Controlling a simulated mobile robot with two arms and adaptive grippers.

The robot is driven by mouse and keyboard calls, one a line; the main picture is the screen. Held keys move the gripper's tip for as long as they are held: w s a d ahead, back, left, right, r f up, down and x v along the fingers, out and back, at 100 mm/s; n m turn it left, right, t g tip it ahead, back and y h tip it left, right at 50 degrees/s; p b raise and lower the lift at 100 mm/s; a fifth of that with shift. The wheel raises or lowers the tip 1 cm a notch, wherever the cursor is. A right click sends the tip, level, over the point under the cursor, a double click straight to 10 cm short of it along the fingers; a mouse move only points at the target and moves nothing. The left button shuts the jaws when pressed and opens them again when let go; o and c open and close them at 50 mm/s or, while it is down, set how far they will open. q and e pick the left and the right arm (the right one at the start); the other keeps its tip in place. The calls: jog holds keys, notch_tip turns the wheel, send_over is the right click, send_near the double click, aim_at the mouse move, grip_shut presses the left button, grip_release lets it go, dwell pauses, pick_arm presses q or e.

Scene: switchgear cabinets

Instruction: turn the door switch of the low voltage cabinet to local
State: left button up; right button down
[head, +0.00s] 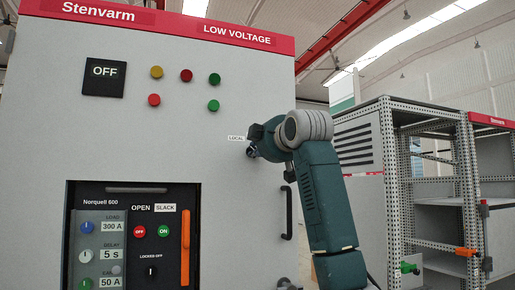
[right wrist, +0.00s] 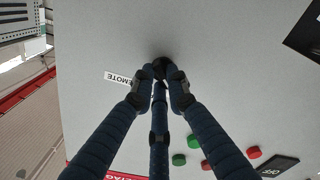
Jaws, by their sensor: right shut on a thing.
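The low voltage cabinet (head: 135,145) is a grey panel with a red top strip reading LOW VOLTAGE. The LOCAL label (head: 237,137) shows on its door just left of my right gripper (head: 254,150). In the right wrist view, my right gripper's fingers (right wrist: 161,76) are closed together around the small dark door switch (right wrist: 160,62) at the door. The fingers hide most of the switch, so I cannot tell which way it points. A REMOTE label (right wrist: 123,79) appears upside down beside the fingers. My left gripper is not in view.
Coloured lamps (head: 186,76) and a black OFF display (head: 104,72) sit higher on the door. A breaker panel (head: 135,235) is set in lower down, with a black door handle (head: 287,212) to its right. Open-frame cabinets (head: 430,190) stand at right.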

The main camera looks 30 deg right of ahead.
jog(key=shift+n, duration=0.4)
jog(key=c, duration=1.7)
grip_release()
jog(key=shift+s, duration=0.1)
jog(key=v, duration=1.2)
